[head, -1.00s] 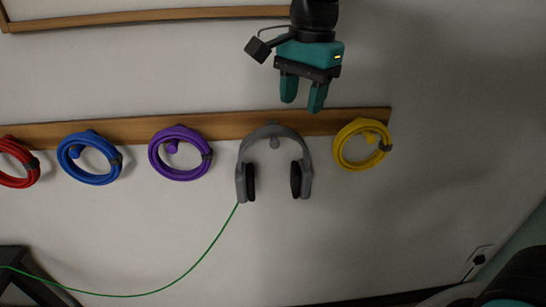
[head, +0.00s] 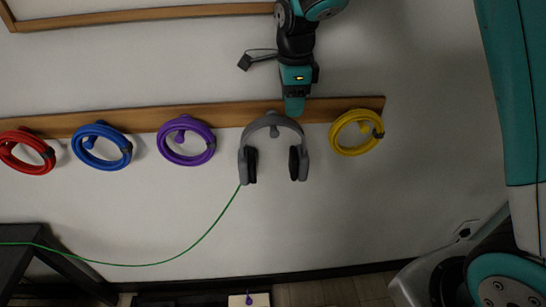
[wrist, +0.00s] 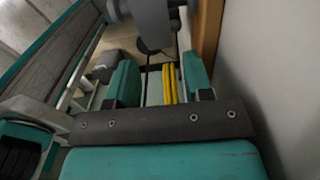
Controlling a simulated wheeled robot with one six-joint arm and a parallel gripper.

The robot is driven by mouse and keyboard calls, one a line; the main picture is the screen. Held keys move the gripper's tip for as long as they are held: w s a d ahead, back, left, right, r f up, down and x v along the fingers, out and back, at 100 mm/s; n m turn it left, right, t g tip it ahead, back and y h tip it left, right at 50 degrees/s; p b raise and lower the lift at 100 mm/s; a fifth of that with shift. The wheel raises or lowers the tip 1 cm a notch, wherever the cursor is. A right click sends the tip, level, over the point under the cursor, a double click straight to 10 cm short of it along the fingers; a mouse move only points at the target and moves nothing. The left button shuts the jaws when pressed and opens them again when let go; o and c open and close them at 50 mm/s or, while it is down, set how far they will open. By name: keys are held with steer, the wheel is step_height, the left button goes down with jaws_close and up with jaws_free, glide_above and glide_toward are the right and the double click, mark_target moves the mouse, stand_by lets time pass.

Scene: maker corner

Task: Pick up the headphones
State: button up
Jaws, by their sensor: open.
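The grey headphones (head: 272,120) hang from a peg on the wooden rail in the head view, band up and dark ear cups down. A green cable runs from the left cup. My gripper (head: 294,106) points down just above the right part of the band, seen edge-on. In the wrist view its two teal fingers stand apart, and the gripper (wrist: 158,78) has nothing clearly held between them. A grey part of the headphones (wrist: 152,22) shows beyond the fingertips at the top. Whether a finger touches the band cannot be told.
The wooden rail (head: 225,113) also holds a yellow coil (head: 336,142) to the right and purple (head: 162,148), blue (head: 77,150) and red (head: 44,150) coils to the left. A dark stand (head: 70,265) is at lower left.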

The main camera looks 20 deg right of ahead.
mark_target(290, 123)
steer(key=shift+a+f+p, duration=0.2)
steer(key=shift+f+p, duration=1.3)
steer(key=shift+f, duration=1.5)
jaws_close()
